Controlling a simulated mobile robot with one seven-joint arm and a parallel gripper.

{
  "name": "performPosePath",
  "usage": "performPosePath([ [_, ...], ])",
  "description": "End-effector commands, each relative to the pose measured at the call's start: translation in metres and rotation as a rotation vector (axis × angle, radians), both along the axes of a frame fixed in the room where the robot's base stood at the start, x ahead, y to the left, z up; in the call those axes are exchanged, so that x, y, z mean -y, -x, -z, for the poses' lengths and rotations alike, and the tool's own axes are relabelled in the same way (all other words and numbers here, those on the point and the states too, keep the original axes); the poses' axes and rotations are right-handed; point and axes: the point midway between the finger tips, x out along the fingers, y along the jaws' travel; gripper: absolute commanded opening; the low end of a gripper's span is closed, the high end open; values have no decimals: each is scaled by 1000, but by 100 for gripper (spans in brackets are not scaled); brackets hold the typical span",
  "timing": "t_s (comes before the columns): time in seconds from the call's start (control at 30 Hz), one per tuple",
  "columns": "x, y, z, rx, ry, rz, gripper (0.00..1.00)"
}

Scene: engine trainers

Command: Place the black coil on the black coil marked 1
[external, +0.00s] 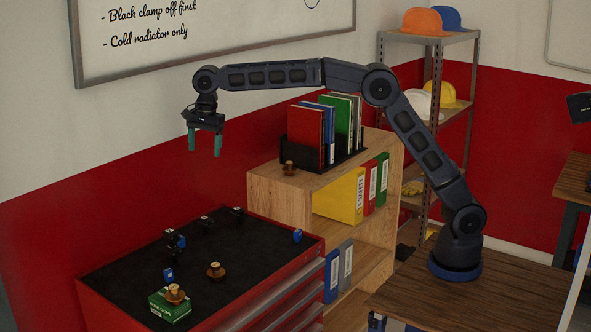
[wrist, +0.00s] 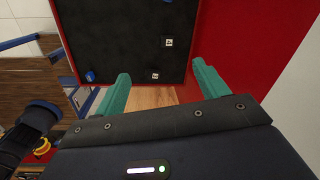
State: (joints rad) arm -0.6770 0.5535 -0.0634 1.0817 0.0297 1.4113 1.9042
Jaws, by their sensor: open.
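Several small black blocks with white labels, which look like the black coils, sit on the dark top of the red tool cabinet. In the external view one stands at the back right (external: 238,210), one left of it (external: 205,221), and a dark cluster (external: 173,238) with a blue part lies further left. Two labelled black coils show in the wrist view, one higher (wrist: 168,43) and one lower (wrist: 155,76); I cannot read their numbers for certain. My gripper (external: 204,148) hangs high above the cabinet, open and empty, its teal fingers (wrist: 160,72) well apart.
The red cabinet (external: 110,300) also bears blue pieces (external: 297,236) (external: 168,274), a brown knob-like part (external: 215,270) and a green box (external: 171,306) with another on top. A wooden bookcase (external: 270,190) with binders stands beside it. The cabinet top's middle is mostly clear.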

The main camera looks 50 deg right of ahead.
Motion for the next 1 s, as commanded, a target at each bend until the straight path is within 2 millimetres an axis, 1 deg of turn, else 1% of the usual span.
performPosePath([
  [0.03, 25, 3, -13, 10, -5, -27, 73],
  [0.1, 54, 8, -25, 22, -6, -74, 73],
  [0.17, 79, 13, -34, 34, -6, -114, 73],
  [0.2, 96, 18, -40, 41, -7, -143, 73],
  [0.27, 120, 25, -48, 54, -7, -184, 73],
  [0.3, 136, 31, -53, 63, -6, -211, 73],
  [0.37, 160, 41, -59, 75, -3, -252, 73],
  [0.4, 175, 48, -63, 84, -2, -279, 73],
  [0.47, 198, 59, -68, 97, 2, -321, 73],
  [0.5, 213, 67, -71, 107, 5, -350, 73],
  [0.57, 235, 80, -74, 119, 11, -391, 73],
  [0.6, 249, 89, -76, 128, 15, -419, 73],
  [0.73, 293, 121, -78, 158, 32, -507, 73],
  [0.8, 315, 140, -78, 174, 44, -557, 73],
  [0.87, 333, 156, -76, 187, 55, -599, 73],
  [0.9, 345, 167, -74, 197, 63, -625, 73],
  [1.0, 372, 197, -69, 217, 84, -694, 73],
])
